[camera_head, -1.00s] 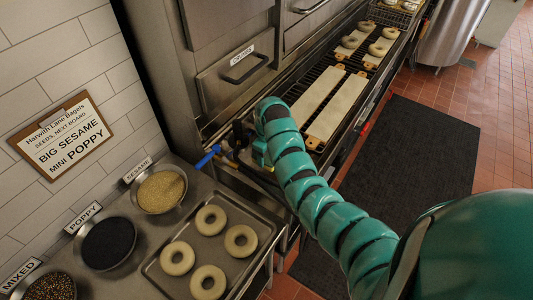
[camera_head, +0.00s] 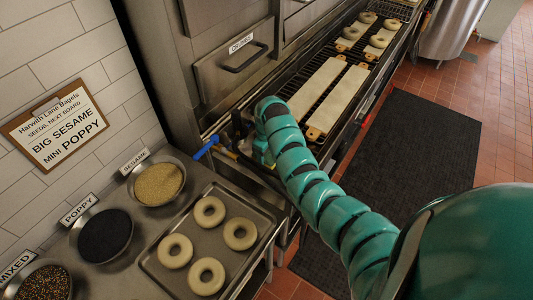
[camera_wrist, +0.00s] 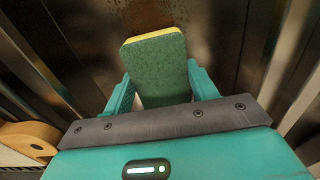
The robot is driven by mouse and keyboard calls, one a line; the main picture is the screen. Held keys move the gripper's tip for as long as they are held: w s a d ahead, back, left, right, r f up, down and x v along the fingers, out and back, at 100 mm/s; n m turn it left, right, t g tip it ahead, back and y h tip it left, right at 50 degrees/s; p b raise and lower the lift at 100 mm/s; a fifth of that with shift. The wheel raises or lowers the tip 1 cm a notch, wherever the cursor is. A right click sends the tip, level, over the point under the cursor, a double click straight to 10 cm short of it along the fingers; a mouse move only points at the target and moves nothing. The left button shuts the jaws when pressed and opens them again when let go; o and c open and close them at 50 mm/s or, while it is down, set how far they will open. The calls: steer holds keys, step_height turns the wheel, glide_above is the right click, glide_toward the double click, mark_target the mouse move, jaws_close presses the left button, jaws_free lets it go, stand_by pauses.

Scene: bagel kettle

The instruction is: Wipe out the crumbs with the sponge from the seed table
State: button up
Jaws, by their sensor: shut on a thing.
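The sponge (camera_wrist: 158,65), green with a yellow edge, stands between the two teal fingers of my gripper (camera_wrist: 160,85) in the wrist view. My gripper is shut on it. In the head view my gripper (camera_head: 260,148) is at the oven's front edge, beyond the seed table (camera_head: 105,278), mostly hidden behind my arm. The seed table is steel, at the lower left. I cannot make out crumbs on its bare parts. Faint brown specks show on the dark metal ahead of the sponge in the wrist view.
A tray (camera_head: 152,272) with several bagels and bowls of sesame (camera_head: 158,185), poppy (camera_head: 105,236) and mixed seeds (camera_head: 45,284) stand on the table. A blue handle (camera_head: 206,147) juts out beside my gripper. The oven has a labelled drawer (camera_head: 235,75) and bagel boards (camera_head: 338,100).

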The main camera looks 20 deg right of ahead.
steer(key=shift+f+b, duration=0.55)
steer(key=shift+f, duration=0.5)
steer(key=shift+s+d+r+p, duration=0.2)
steer(key=shift+s+p, duration=0.15)
steer(key=shift+p, duration=0.45)
steer(key=shift+s+d+f+p, duration=0.1)
steer(key=shift+s+d+p, duration=1.1)
steer(key=shift+p, duration=0.7)
steer(key=shift+s+a, duration=0.1)
steer(key=shift+s, duration=0.05)
